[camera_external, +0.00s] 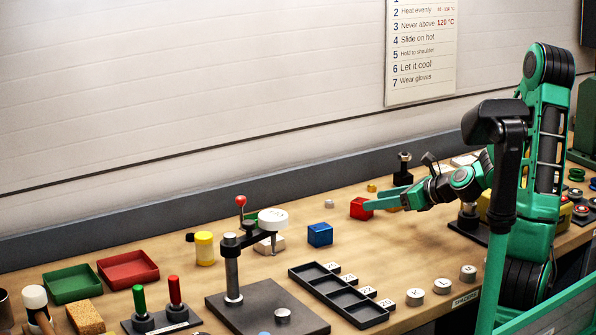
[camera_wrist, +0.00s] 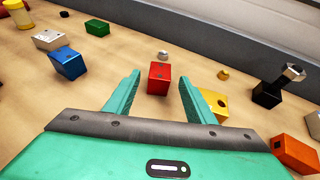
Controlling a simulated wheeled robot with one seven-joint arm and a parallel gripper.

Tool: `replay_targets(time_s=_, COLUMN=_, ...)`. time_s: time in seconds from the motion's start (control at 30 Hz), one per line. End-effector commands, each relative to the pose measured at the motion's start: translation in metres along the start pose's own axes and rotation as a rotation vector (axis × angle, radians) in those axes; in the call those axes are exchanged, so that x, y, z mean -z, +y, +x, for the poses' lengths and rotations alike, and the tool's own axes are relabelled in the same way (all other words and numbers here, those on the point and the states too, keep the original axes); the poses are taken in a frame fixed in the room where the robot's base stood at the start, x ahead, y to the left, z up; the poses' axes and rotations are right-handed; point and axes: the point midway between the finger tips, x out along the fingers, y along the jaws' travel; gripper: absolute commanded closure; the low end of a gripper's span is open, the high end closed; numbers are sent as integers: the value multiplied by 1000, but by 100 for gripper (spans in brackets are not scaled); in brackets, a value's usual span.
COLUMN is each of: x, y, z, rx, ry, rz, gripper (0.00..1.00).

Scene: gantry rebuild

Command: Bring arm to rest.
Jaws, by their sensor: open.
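My arm is green and black and stands at the right of the external view, reaching left over the bench. My gripper (camera_external: 386,200) is low over the bench, close to a red block (camera_external: 361,208). In the wrist view my gripper (camera_wrist: 159,92) is open, with its two green fingers apart. The red block (camera_wrist: 159,78) shows between and slightly beyond the fingertips. I cannot tell whether a finger touches it. The gripper holds nothing.
A blue block (camera_external: 320,234) lies left of the red block. A yellow block (camera_wrist: 212,104) is by the right finger, and a black fixture (camera_wrist: 276,87) stands farther right. A black slotted tray (camera_external: 338,294) and a lever stand (camera_external: 233,275) are nearer the front. The wall is behind.

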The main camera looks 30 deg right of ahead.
Motion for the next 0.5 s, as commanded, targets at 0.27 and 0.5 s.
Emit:
replay_targets(time_s=0.27, x=0, y=0, z=-14, rx=0, ry=-1, rz=0, gripper=50)
replay_targets(time_s=0.5, x=0, y=0, z=-14, rx=0, ry=-1, rz=0, gripper=50)
